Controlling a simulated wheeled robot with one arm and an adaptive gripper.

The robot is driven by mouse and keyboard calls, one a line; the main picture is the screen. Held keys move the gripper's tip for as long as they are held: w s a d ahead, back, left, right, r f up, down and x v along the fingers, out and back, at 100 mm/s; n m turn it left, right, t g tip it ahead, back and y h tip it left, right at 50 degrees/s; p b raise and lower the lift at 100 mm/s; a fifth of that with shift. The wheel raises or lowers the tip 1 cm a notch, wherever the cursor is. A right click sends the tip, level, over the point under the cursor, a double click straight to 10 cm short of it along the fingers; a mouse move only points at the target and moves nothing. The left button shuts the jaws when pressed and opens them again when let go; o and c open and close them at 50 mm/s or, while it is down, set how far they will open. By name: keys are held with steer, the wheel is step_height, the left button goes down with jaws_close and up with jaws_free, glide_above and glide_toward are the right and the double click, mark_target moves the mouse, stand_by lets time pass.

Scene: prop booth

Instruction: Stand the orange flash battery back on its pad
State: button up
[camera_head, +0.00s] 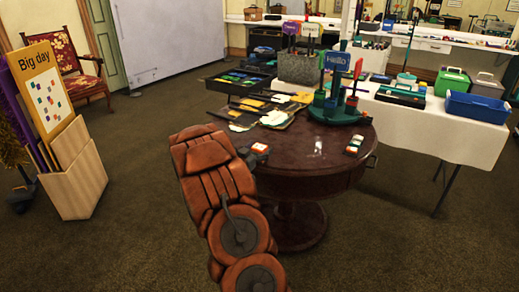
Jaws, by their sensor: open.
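A small block with an orange-red top and pale edges (260,148), which looks like the orange flash battery, is at the left part of the round dark wooden table (312,172). Whether it lies or stands is too small to tell. My orange-brown arm rises in front of the table's left edge. My gripper (247,158) is mostly hidden behind the arm; only a dark part shows close beside the orange-topped block. No contact can be made out. A short row of small pale, green and orange pieces (355,145) sits at the table's right; I cannot tell a pad there.
A green stand with signs (338,105) and dark folders with papers (268,113) occupy the table's back. A white-clothed table (440,138) with a blue bin (477,107) stands behind right. A wooden sign rack (75,180) is left. The front middle tabletop is clear.

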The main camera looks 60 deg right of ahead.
steer(key=shift+r, duration=0.2)
steer(key=a, duration=1.2)
steer(key=shift+s, duration=0.2)
steer(key=shift+w, duration=0.1)
